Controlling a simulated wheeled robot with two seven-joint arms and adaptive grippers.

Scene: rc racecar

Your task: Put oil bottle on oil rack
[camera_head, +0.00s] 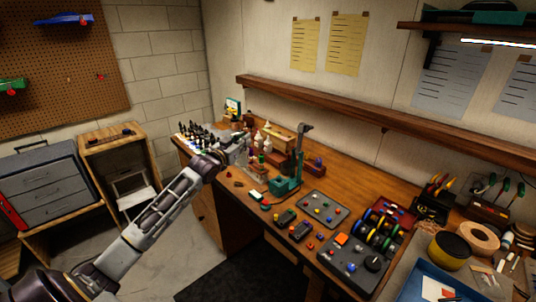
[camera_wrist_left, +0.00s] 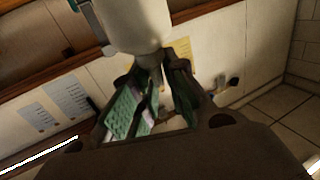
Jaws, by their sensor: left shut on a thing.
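My left arm reaches from the lower left over the workbench in the head view. My left gripper (camera_head: 246,148) is small there, at the bench's far part beside small white bottles (camera_head: 257,138). In the left wrist view a white oil bottle (camera_wrist_left: 140,22) is large and close. Its narrow end lies between the fingers of my left gripper (camera_wrist_left: 155,90), which is shut on it. The fingers hide part of that end. A wooden rack (camera_head: 282,136) stands just right of the gripper in the head view; I cannot tell whether the held bottle touches it. My right gripper is in neither view.
Several dark bottles (camera_head: 196,131) stand left of the gripper. Small parts and grey trays (camera_head: 323,209) cover the bench's front. A long wooden shelf (camera_head: 375,121) runs along the wall above.

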